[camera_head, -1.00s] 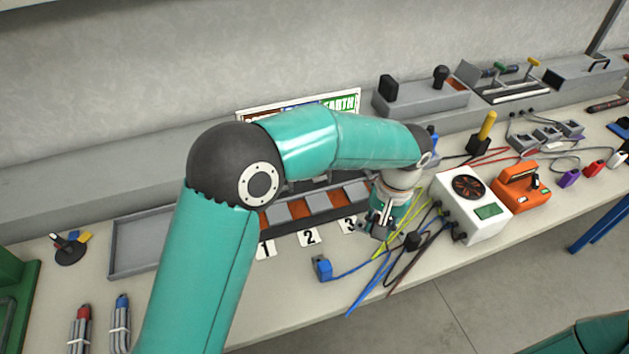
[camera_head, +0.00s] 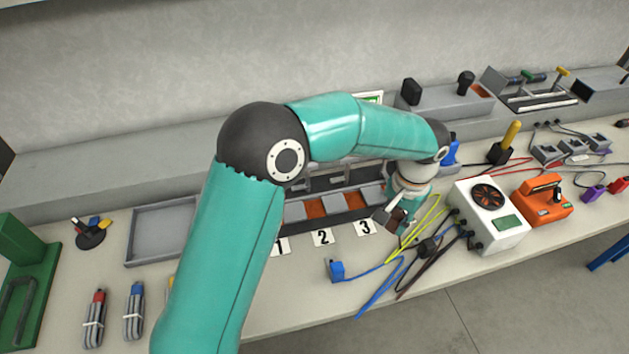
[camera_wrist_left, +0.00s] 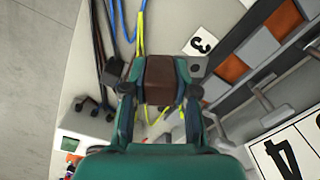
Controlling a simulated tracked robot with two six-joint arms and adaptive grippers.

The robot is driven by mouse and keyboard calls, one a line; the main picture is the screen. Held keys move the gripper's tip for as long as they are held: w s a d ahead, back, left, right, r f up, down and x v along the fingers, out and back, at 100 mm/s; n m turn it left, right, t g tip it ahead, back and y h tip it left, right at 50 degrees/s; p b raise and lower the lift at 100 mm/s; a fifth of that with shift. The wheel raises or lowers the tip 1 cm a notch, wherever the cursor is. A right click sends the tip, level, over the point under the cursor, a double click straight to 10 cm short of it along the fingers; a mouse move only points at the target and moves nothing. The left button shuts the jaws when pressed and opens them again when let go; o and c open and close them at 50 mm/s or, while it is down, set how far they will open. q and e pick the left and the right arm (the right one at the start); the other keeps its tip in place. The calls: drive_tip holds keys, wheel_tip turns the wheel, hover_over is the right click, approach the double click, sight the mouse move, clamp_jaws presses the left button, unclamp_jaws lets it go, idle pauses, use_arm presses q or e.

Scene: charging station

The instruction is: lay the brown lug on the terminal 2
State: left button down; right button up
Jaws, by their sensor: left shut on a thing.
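My left gripper (camera_head: 397,216) is shut on the brown lug (camera_wrist_left: 160,80), a brown block that shows between the two fingers in the left wrist view. In the head view the lug (camera_head: 397,214) is small and partly hidden by the gripper, close to label 3 (camera_head: 364,227). The label 2 card (camera_head: 323,237) lies to the left, in front of the terminal row with its orange and grey bays (camera_head: 316,207). The gripper is to the right of that label, apart from it. My left arm covers part of the row near label 1 (camera_head: 280,246). My right gripper is not in view.
A blue lug (camera_head: 337,270) on a blue cable lies on the bench front. Yellow, blue and dark cables (camera_head: 405,262) spread below the gripper. A white meter box (camera_head: 489,214) and an orange device (camera_head: 541,200) stand at right. An empty grey tray (camera_head: 160,232) is at left.

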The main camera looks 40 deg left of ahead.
use_arm(q)
drive_tip(key=s+a+m+p, duration=0.1)
drive_tip(key=a+m, duration=0.5)
drive_tip(key=a, duration=1.2)
drive_tip(key=shift+s+a+r, duration=0.3)
drive_tip(key=shift+s+r, duration=0.15)
drive_tip(key=shift+s, duration=0.05)
drive_tip(key=shift+f, duration=0.1)
drive_tip(key=b, duration=0.4)
hover_over(317, 217)
drive_tip(key=shift+f, duration=2.85)
drive_tip(key=shift+f+b, duration=0.95)
drive_tip(key=shift+f, duration=0.65)
drive_tip(key=c, duration=0.8)
unclamp_jaws()
drive_tip(key=shift+r, duration=0.1)
